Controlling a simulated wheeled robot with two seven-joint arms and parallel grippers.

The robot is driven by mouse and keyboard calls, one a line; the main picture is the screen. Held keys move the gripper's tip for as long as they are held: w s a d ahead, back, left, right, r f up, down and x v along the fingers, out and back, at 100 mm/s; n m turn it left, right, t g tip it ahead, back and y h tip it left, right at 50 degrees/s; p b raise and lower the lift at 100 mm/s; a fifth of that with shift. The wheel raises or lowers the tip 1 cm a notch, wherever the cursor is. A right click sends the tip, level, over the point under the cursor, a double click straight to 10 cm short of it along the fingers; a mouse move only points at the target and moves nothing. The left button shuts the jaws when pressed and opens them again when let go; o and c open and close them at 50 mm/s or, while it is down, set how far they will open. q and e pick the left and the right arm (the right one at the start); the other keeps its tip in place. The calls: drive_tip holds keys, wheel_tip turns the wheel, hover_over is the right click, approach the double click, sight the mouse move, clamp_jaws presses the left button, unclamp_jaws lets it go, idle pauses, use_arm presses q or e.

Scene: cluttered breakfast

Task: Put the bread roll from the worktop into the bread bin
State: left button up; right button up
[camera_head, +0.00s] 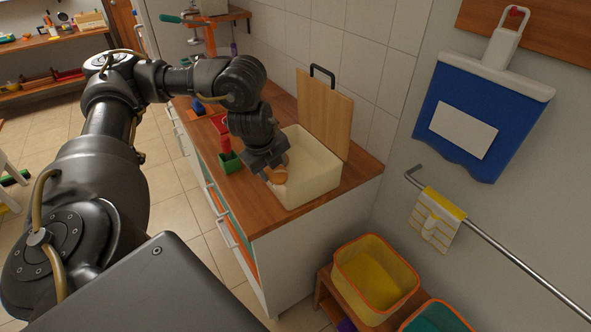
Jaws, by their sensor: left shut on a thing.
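The bread bin (311,181) is a cream, open-topped box on the wooden worktop (357,178). Its wooden lid (324,110) with a dark handle stands upright at its back. My left gripper (271,173) is at the bin's left side, pointing down. It is shut on the bread roll (278,175), a small orange-brown piece showing below the fingers. The roll is at the bin's near left rim; I cannot tell whether it is over the opening or just outside it. The gripper hides part of the bin's left wall. My right gripper is not in view.
A red and green item (228,159) stands on the worktop left of the bin. A tiled wall is behind. A yellow bin with an orange rim (375,278) stands below at the right. A rail with a striped cloth (436,218) sticks out at the right.

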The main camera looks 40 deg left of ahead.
use_arm(q)
drive_tip(key=w+f+b, duration=0.1)
drive_tip(key=w+f, duration=0.2)
drive_tip(key=w, duration=0.1)
drive_tip(key=w+f+b, duration=0.2)
drive_tip(key=w+f, duration=0.1)
drive_tip(key=w, duration=0.1)
drive_tip(key=w+a+f+b, duration=0.1)
drive_tip(key=w+f, duration=0.2)
drive_tip(key=w, duration=0.1)
drive_tip(key=shift+w, duration=0.25)
drive_tip(key=shift+w+f, duration=0.15)
drive_tip(key=shift+w, duration=0.15)
drive_tip(key=shift+s+b+x, duration=0.15)
drive_tip(key=shift+b+x, duration=0.25)
drive_tip(key=shift+x, duration=0.5)
drive_tip(key=shift+s+b+x, duration=0.2)
drive_tip(key=shift+b+x, duration=0.15)
drive_tip(key=shift+x, duration=0.55)
drive_tip(key=shift+d+f, duration=0.1)
drive_tip(key=shift+s, duration=0.1)
drive_tip(key=o, duration=1)
